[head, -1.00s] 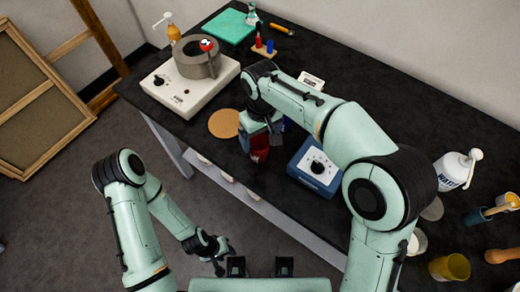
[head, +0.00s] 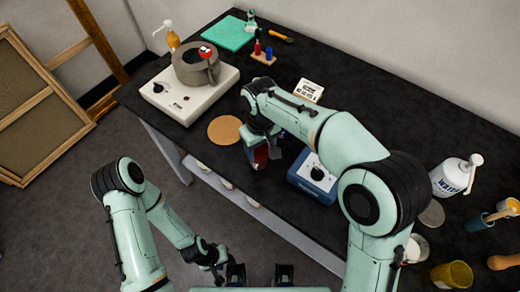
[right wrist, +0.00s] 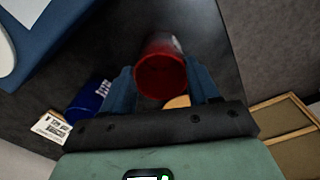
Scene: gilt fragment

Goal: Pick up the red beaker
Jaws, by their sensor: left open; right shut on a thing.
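The red beaker (right wrist: 162,72) sits between the two fingers of my right gripper (right wrist: 163,88) in the right wrist view, its rim toward the camera. In the head view the red beaker (head: 260,158) shows below my right gripper (head: 259,146), near the front edge of the black bench; the gripper and arm hide part of it. My right gripper is shut on it. Whether its base touches the bench is hard to tell. My left gripper (head: 215,265) is open and empty, low in front of the bench.
A blue box with a dial (head: 313,174) stands just right of the beaker, and a round cork mat (head: 224,130) lies to its left. A blue container (right wrist: 88,98) is close by in the right wrist view. A white hot plate (head: 188,94) stands further left.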

